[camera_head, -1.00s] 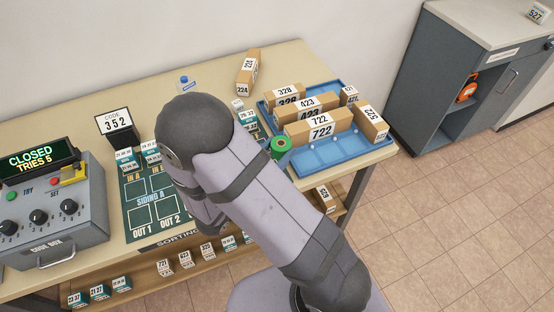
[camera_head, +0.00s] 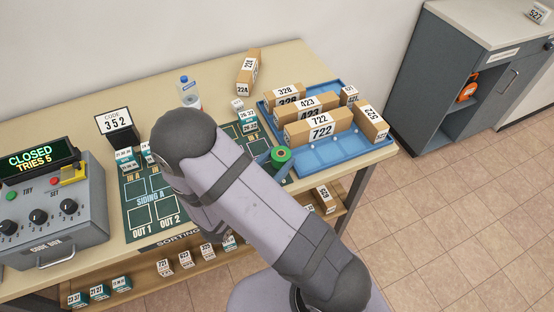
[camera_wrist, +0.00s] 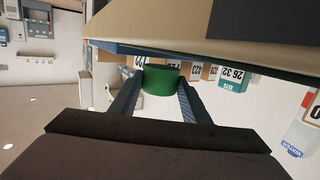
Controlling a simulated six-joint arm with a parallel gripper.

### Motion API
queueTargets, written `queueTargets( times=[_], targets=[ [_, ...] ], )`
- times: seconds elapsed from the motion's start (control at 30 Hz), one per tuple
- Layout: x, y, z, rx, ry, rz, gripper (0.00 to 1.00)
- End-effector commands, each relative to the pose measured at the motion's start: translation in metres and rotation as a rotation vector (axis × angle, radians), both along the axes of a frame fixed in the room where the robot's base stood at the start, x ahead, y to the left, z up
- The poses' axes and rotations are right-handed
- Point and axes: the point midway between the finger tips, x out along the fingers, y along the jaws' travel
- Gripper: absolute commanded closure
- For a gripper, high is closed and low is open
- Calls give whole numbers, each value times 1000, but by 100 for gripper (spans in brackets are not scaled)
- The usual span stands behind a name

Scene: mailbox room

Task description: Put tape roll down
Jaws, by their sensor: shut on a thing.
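The green tape roll (camera_head: 280,154) shows just right of my arm in the head view, by the left front corner of the blue tray. It also shows in the wrist view (camera_wrist: 160,80), between the two fingers of my gripper (camera_wrist: 159,88). My gripper is shut on it. In the head view my arm hides most of the gripper. I cannot tell whether the roll touches the table.
The blue tray (camera_head: 335,150) holds several numbered boxes. The green sorting mat (camera_head: 140,217) carries small labelled blocks. A bottle (camera_head: 188,92) stands behind my arm. The code box (camera_head: 52,225) is at left. Bare table lies behind the mat.

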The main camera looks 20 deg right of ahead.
Motion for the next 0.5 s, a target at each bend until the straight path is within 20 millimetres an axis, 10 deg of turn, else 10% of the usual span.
queueTargets(
  times=[0.43,0.5],
  targets=[
    [0,0,-10,-1,-1,0,80],
    [0,0,-10,0,0,0,46]
  ],
)
